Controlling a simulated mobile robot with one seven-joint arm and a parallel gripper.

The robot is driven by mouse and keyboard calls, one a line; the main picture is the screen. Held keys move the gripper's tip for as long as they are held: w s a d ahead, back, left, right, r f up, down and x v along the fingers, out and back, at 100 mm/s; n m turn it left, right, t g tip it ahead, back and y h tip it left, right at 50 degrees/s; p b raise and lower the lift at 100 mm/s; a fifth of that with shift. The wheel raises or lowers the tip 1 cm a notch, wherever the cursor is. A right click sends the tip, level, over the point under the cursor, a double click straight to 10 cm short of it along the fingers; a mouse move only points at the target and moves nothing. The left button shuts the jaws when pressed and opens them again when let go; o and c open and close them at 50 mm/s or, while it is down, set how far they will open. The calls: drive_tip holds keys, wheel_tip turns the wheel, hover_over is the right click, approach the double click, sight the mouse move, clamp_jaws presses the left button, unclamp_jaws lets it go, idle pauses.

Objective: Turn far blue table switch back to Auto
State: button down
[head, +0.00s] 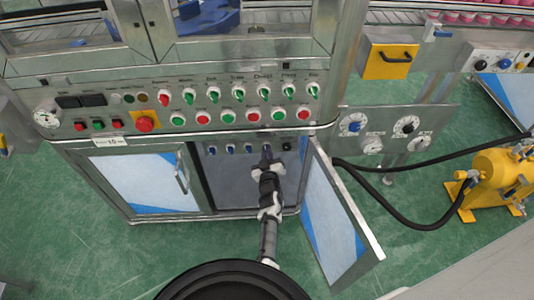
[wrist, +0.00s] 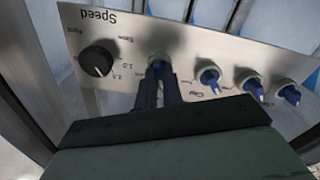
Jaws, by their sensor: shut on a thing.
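A row of blue switches (head: 231,150) sits on the small panel inside the open lower cabinet in the head view. My gripper (head: 267,161) reaches into that cabinet at the rightmost blue switch, beside the black speed knob (head: 287,145). In the wrist view, which looks upside down, my gripper (wrist: 157,76) is shut on that switch (wrist: 160,58), and its fingers hide most of the handle. Three other blue switches show to its right there, the closest one (wrist: 209,76) free of the fingers. The held switch's exact angle and label are hard to make out.
The open cabinet door (head: 338,215) stands just right of my arm. A closed door (head: 145,183) is on the left. Above is a panel of green and red buttons with a red stop button (head: 146,121). A yellow pump (head: 497,175) with black hoses stands right.

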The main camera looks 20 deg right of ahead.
drive_tip(key=shift+n+b, duration=0.4)
drive_tip(key=shift+n, duration=1.8)
drive_tip(key=c, duration=1.5)
unclamp_jaws()
drive_tip(key=shift+c, duration=0.2)
drive_tip(key=p+v, duration=0.4)
drive_tip(key=v, duration=1)
drive_tip(key=shift+w, duration=0.1)
